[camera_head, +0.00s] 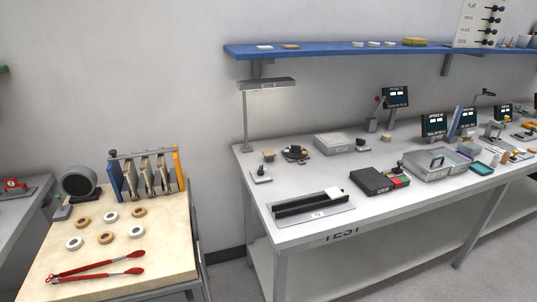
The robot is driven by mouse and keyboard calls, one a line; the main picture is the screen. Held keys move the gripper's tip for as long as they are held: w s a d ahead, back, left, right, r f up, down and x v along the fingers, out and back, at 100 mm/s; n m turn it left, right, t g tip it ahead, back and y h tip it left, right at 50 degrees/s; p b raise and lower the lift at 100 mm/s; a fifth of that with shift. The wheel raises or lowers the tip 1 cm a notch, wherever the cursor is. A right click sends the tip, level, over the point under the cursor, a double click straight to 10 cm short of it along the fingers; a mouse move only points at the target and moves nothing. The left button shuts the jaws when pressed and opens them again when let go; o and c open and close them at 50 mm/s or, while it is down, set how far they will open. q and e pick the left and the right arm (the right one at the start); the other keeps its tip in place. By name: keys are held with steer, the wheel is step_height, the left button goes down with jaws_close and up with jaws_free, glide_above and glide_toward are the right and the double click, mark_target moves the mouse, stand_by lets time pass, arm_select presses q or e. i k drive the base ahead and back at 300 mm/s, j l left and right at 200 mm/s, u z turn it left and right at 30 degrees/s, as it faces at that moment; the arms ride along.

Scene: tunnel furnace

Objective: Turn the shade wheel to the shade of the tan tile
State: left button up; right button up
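A small dark round wheel (287,153) with several pale and brown patches lies on the grey bench under the lamp; it looks like the shade wheel. A small tan piece (269,154) stands just left of it, apart from it, and may be the tan tile. Another small tan block (386,138) sits farther right near a screen. Which patch the wheel is set to is too small to tell. Neither of my grippers is in view.
A lamp (265,84) stands on the grey bench (300,178). A grey box (334,143), a black channel fixture (308,204) and a black case (370,181) are nearby. A cream table (120,260) at left holds several rings and red tongs (95,273). Floor shows between the tables.

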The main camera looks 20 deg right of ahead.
mark_target(294, 152)
steer(key=i+l+u, duration=0.2)
steer(key=l, duration=0.8)
steer(key=l+u, duration=0.2)
steer(key=l, duration=0.75)
